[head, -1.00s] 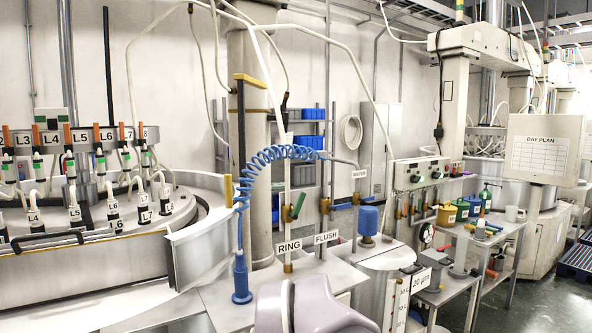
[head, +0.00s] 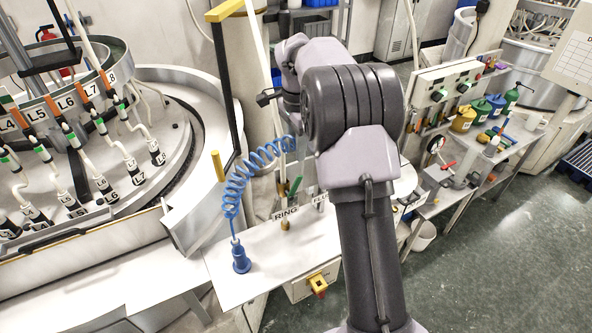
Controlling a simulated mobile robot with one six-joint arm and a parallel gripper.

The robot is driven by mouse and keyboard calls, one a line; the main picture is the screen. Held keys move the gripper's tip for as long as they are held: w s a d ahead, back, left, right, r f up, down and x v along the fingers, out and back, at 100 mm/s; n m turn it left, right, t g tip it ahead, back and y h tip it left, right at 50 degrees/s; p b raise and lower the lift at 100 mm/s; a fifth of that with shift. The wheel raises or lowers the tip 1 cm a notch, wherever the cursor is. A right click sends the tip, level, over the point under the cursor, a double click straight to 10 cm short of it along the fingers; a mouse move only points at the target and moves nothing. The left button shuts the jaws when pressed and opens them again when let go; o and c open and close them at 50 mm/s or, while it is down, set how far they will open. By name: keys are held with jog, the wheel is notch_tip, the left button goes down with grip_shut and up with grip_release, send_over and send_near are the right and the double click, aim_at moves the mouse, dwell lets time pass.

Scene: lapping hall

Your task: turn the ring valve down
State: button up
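The ring valve's green lever (head: 296,186) shows just above the RING sign (head: 286,213), on a standpipe at the back of the white bench. The lever slants up to the right beside its brass body. My arm rises from the bottom of the head view and bends over the bench, with its far part above and behind the valve. A small black part (head: 265,98) sticks out left of the arm's far end; I cannot tell if it belongs to my gripper. The gripper's fingers are hidden or too small to make out. I see no contact with the lever.
A blue coiled hose (head: 232,200) arches close left of the valve. The FLUSH sign (head: 320,196) on the right is partly covered by my arm. A yellow-topped black post (head: 222,90) stands left. A yellow switch box (head: 320,280) is on the bench front.

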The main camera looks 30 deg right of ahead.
aim_at(296, 179)
notch_tip(296, 179, down, 12)
jog(key=shift+w+f+p, duration=0.15)
jog(key=shift+f+p, duration=0.1)
jog(key=shift+p, duration=0.45)
jog(key=shift+w+d+f, duration=0.15)
jog(key=shift+f, duration=0.5)
jog(key=shift+c, duration=0.4)
grip_shut()
jog(key=shift+r, duration=0.1)
